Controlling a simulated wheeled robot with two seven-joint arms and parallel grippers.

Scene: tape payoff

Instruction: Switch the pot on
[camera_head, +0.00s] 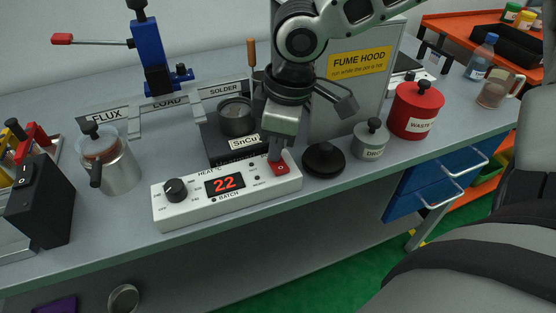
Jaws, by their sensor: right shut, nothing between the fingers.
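The solder pot (237,117) sits in a dark block labelled SnCu at the middle of the bench. In front of it is the white control box (200,207) with a black HEAT knob (176,190), a display (224,184) reading 22 in red, and a red switch (280,168) at its right end. My right gripper (276,155) points down, shut and empty, with its tip at or just above the red switch. Whether it touches the switch I cannot tell. The tip partly hides the switch. My left gripper is not in view.
A black knobbed lid (323,159), a grey DROSS pot (370,142) and a red WASTE can (415,110) stand right of the control box. A flux jar (110,160) and a black switch box (40,202) stand left. The fume hood (350,90) rises behind my right arm.

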